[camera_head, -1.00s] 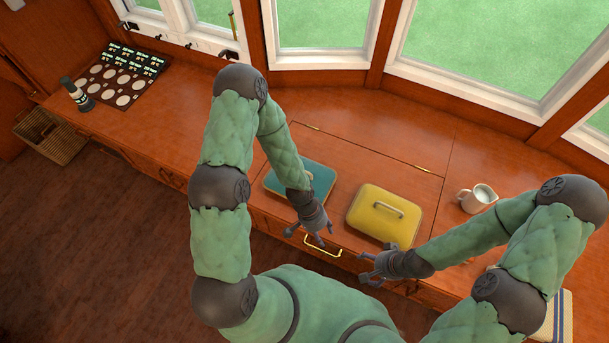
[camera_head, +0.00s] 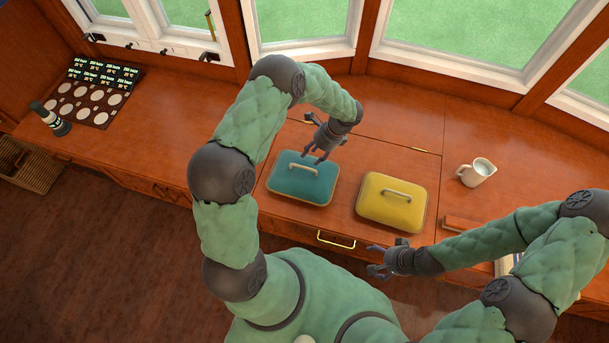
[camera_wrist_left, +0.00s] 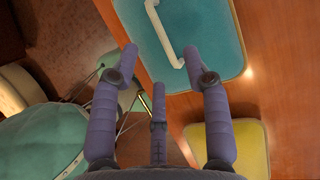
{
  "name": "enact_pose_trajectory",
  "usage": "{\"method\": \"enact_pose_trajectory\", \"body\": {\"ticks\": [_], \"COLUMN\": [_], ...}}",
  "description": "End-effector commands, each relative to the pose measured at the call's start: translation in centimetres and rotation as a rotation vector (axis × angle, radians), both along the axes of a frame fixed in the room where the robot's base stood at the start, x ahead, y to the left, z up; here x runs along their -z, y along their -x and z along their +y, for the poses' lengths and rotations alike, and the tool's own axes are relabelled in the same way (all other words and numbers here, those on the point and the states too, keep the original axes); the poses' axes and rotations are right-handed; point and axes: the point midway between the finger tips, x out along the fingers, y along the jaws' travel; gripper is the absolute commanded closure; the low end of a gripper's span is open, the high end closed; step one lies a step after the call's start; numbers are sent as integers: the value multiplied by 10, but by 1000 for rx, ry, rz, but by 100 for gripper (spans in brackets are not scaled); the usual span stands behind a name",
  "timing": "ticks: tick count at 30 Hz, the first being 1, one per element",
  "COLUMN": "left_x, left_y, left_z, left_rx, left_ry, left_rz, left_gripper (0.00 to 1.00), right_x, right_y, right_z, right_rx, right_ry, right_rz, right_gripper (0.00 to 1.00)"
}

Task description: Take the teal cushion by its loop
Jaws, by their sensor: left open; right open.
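The teal cushion (camera_head: 301,184) lies flat on the wooden counter, with its pale loop (camera_head: 304,169) standing on top. In the left wrist view the teal cushion (camera_wrist_left: 210,35) is at the top and its loop (camera_wrist_left: 163,38) crosses it, ahead of the fingers. My left gripper (camera_head: 314,147) is open and empty, above the cushion's far edge, close to the loop but apart from it in the left wrist view (camera_wrist_left: 163,66). My right gripper (camera_head: 374,261) is open and empty, in front of the counter's edge, below the yellow cushion.
A yellow cushion (camera_head: 392,204) with its own loop lies right of the teal one. A white jug (camera_head: 477,172) stands further right. A dark board with pale discs (camera_head: 90,98) and a bottle (camera_head: 50,120) are at the left. A brass drawer handle (camera_head: 336,240) is on the counter front.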

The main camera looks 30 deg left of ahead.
Motion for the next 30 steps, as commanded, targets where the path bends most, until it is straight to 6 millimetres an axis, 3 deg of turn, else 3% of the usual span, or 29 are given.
{"method": "enact_pose_trajectory", "body": {"ticks": [6,14,22,30], "left_x": [33,49,83,89], "left_y": [10,15,25,27], "left_z": [11,15,25,28], "left_rx": [-4,-2,-4,-4], "left_ry": [2,2,3,4], "left_rz": [3,2,2,0], "left_gripper": [53,53,53,53], "right_x": [12,17,35,36], "right_y": [0,0,0,0], "right_z": [0,0,0,0], "right_rx": [0,0,0,0], "right_ry": [0,0,0,0], "right_rz": [0,0,0,0], "right_gripper": [15,15,15,15]}}
